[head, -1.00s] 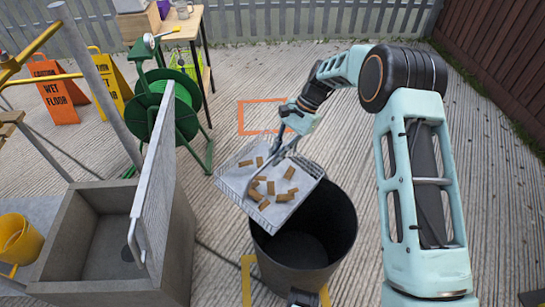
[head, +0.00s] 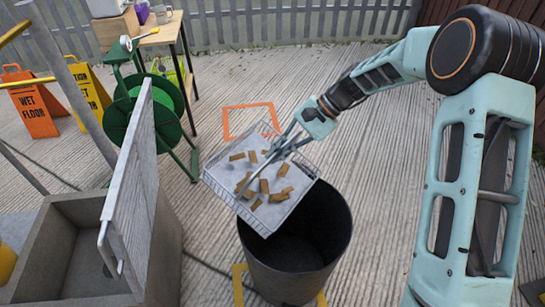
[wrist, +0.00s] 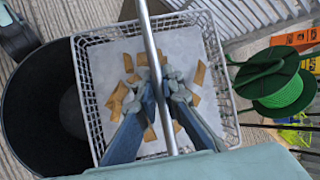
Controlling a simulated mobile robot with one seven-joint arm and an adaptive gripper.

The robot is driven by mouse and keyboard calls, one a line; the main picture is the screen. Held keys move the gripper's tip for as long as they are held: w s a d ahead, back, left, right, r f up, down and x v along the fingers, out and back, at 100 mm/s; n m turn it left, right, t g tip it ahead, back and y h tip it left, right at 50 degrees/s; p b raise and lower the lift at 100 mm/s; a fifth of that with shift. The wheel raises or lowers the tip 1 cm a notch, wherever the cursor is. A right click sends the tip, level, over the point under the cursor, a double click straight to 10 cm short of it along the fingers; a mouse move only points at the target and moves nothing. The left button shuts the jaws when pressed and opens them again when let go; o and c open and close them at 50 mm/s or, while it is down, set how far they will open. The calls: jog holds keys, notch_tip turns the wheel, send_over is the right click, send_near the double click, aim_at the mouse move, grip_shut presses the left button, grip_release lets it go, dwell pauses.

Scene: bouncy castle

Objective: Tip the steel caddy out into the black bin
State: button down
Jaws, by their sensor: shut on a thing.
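The steel caddy (head: 225,180) is a wire-mesh basket with a pale liner and a bar handle. Several brown blocks (head: 264,186) lie inside it. My gripper (head: 282,146) is shut on the handle from above. In the wrist view my fingers (wrist: 165,84) close around the handle bar (wrist: 151,40), with the caddy's mesh rim (wrist: 232,95) below. The black bin (head: 290,268) stands upright on the ground with an open top. The caddy is held above its far left rim and covers part of the opening. The bin's dark opening also shows in the wrist view (wrist: 38,110).
A green hose reel (head: 150,105), wet-floor signs (head: 36,103) and a wooden table (head: 165,28) are behind. Orange (head: 232,120) and yellow (head: 238,285) markings lie on the open decking.

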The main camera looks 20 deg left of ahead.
jog(key=s+d+f+n+y+b, duration=0.1)
jog(key=s+d+n+y+b, duration=0.1)
jog(key=d+y+b, duration=0.3)
jog(key=s+d+f+n+y+b, duration=0.1)
jog(key=s+d+n+y+b, duration=0.1)
jog(key=d+b, duration=0.5)
jog(key=shift+s+d+t+y+b, duration=0.3)
jog(key=shift+s+d+y, duration=0.25)
jog(key=shift+d+y, duration=0.75)
dwell(0.3)
jog(key=shift+a, duration=0.2)
dwell(4.3)
